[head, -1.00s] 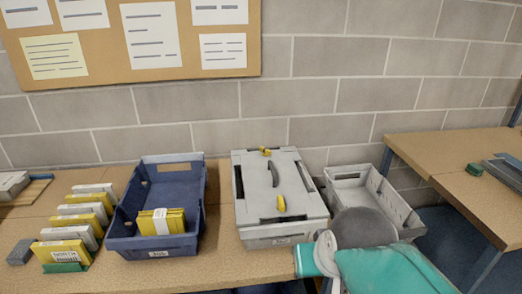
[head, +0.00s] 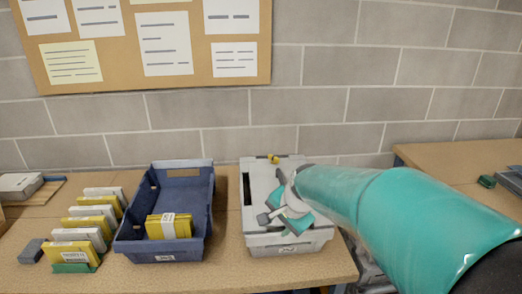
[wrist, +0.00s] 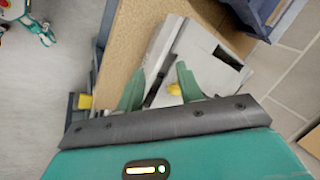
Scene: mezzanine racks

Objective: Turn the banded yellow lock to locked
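A grey case (head: 256,185) lies on the bench with a yellow lock (head: 273,158) at the back of its lid. My gripper (head: 268,206) is over the front half of the lid and hides the front yellow lock in the head view. In the wrist view my gripper (wrist: 161,72) is open, its two teal fingers apart over the case (wrist: 186,47). A yellow lock (wrist: 174,90) shows between the fingers, closer to the right one. I cannot tell whether they touch it. The band on either lock is too small to make out.
A blue bin (head: 131,228) with yellow packs (head: 168,226) stands left of the case. Several yellow and white boxes (head: 93,222) stand farther left. A brick wall (head: 330,105) is behind. In the wrist view a yellow object (wrist: 85,101) shows near the bench edge.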

